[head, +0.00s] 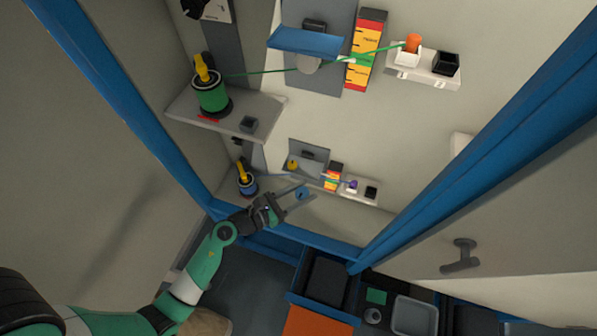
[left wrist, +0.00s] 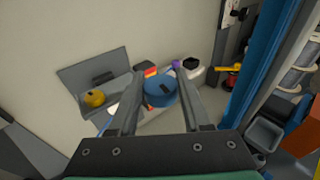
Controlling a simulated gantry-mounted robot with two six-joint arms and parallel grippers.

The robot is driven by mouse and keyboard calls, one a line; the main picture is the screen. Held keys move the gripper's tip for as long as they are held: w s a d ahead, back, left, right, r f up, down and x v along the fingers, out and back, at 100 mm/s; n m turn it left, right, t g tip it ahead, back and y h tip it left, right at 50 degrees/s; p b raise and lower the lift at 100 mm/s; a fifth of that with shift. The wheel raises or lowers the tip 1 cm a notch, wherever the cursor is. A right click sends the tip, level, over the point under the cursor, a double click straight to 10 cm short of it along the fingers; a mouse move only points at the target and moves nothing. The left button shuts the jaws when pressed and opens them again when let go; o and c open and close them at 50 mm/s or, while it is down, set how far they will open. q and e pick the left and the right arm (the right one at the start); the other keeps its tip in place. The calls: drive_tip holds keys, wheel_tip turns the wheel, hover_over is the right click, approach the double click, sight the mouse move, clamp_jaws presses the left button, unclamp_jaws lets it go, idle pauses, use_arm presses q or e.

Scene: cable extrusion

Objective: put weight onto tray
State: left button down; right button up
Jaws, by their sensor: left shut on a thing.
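My left gripper (head: 297,196) is in front of the lower shelf in the head view. It is shut on a blue round weight (head: 302,191), which also shows between the two fingers in the left wrist view (left wrist: 160,92). A yellow rounded thing (head: 292,165) sits by the lower grey plate (head: 312,155), left of the held weight; it shows in the left wrist view (left wrist: 95,98) too. I cannot tell for certain which part is the tray. My right gripper is in neither view.
A red, yellow and green scale block (head: 333,177), a purple piece (head: 352,184) and a black cup (head: 371,192) line the lower shelf. A blue spool (head: 245,182) stands left. Above are a green spool (head: 211,97) and a blue plate (head: 306,42). Blue frame posts (head: 480,130) flank the opening.

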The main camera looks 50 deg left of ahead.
sight(312, 172)
use_arm(q)
drive_tip(key=shift+s+f, duration=0.2)
drive_tip(key=shift+f, duration=0.25)
drive_tip(key=shift+w+a, duration=0.3)
drive_tip(key=shift+w, duration=0.3)
drive_tip(key=w+a+b, duration=0.1)
drive_tip(key=w+b, duration=0.1)
drive_tip(key=w, duration=0.1)
drive_tip(key=w+a+f+b, duration=0.1)
drive_tip(key=w+a, duration=0.1)
drive_tip(key=w+a+b, duration=0.2)
drive_tip(key=w, duration=0.1)
drive_tip(key=shift+w+a+f+b, duration=0.15)
drive_tip(key=shift+w+f+b, duration=0.05)
drive_tip(key=shift+w+b, duration=0.1)
drive_tip(key=shift+f+b, duration=0.35)
drive_tip(key=shift+f, duration=0.15)
drive_tip(key=shift+s+f, duration=0.15)
drive_tip(key=shift+f, duration=0.1)
